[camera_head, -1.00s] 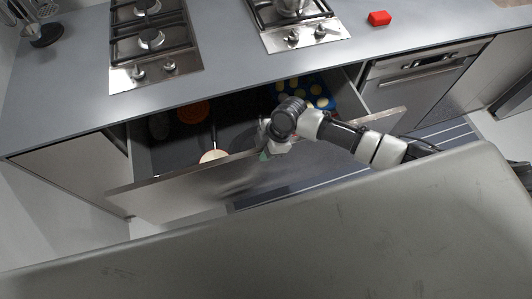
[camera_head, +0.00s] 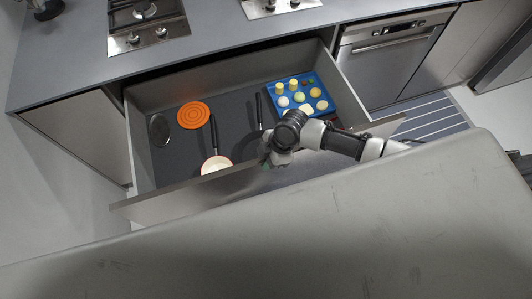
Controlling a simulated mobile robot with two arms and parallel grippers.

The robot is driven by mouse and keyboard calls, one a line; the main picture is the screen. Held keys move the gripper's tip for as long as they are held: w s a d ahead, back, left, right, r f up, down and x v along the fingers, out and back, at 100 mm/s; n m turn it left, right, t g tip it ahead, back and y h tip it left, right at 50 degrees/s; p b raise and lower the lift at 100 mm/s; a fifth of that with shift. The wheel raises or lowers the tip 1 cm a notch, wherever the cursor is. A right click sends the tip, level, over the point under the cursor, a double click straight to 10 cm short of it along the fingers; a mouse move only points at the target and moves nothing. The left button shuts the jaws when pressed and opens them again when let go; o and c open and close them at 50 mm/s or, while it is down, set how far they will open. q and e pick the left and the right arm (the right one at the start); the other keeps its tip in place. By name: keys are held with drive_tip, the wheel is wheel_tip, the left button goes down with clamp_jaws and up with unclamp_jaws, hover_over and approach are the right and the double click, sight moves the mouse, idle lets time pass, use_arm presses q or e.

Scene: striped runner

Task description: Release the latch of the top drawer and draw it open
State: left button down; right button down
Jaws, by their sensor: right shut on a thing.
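The top drawer (camera_head: 165,203) stands well out from under the counter, and its inside shows. My right arm comes in from the right, and my right gripper (camera_head: 268,160) is at the top edge of the drawer front, right of the middle. It is shut on the drawer front there; my wrist hides the exact grip. The latch cannot be made out. My left gripper is not in view.
In the drawer lie an orange round mat (camera_head: 193,115), a dark oval item (camera_head: 159,130), a white pan (camera_head: 215,164) and a blue tray (camera_head: 266,91) with several small items. A grey surface (camera_head: 300,235) fills the foreground. A striped runner (camera_head: 432,113) lies at right.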

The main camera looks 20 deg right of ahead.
drive_tip(key=shift+w, duration=0.1)
drive_tip(key=c, duration=1)
unclamp_jaws()
drive_tip(key=shift+r, duration=0.1)
drive_tip(key=shift+d+r, duration=0.15)
drive_tip(key=shift+r, duration=0.15)
drive_tip(key=b+v, duration=0.1)
drive_tip(key=v, duration=0.9)
drive_tip(key=shift+b, duration=0.3)
